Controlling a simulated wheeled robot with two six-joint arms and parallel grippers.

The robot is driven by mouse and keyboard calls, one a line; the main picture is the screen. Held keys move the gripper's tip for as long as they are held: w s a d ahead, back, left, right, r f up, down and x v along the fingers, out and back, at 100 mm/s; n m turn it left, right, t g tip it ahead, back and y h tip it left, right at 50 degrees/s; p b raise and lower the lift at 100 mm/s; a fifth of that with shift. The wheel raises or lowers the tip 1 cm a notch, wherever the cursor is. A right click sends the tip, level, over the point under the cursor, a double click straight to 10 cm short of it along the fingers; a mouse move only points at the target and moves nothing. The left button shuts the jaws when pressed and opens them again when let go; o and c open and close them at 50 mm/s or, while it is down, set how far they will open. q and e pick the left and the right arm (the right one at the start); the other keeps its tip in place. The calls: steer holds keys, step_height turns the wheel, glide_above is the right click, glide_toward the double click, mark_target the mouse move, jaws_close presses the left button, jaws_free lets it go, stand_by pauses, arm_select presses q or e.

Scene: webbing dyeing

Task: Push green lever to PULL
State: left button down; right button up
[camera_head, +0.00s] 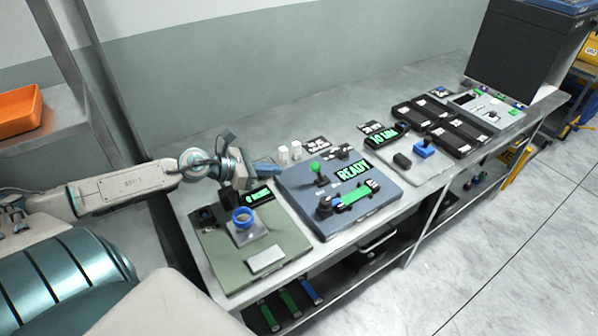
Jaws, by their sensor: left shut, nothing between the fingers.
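A green-topped lever (314,168) stands on the blue-grey panel (300,188) in the middle of the bench. I cannot make out a PULL label. My left gripper (272,170) is shut and empty. It hangs over the bench between the olive panel and the blue-grey panel, left of the green lever and apart from it in the picture. My right gripper is not in view.
An olive panel (290,242) with a blue ring (243,216) lies at the near left. Small white containers (296,150) stand behind the blue-grey panel. Black trays (455,135) and a dark box (520,50) are farther right. An orange bin (18,110) sits at left.

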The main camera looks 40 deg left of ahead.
arm_select(q)
steer(key=w, duration=0.1)
steer(key=p, duration=0.2)
glide_toward(318, 174)
steer(key=shift+w+d, duration=0.25)
steer(key=shift+w, duration=0.3)
steer(key=shift+w+d, duration=0.25)
steer(key=shift+w, duration=0.35)
steer(key=shift+w+d+f, duration=0.4)
steer(key=shift+w+f, duration=0.1)
steer(key=shift+w, duration=0.05)
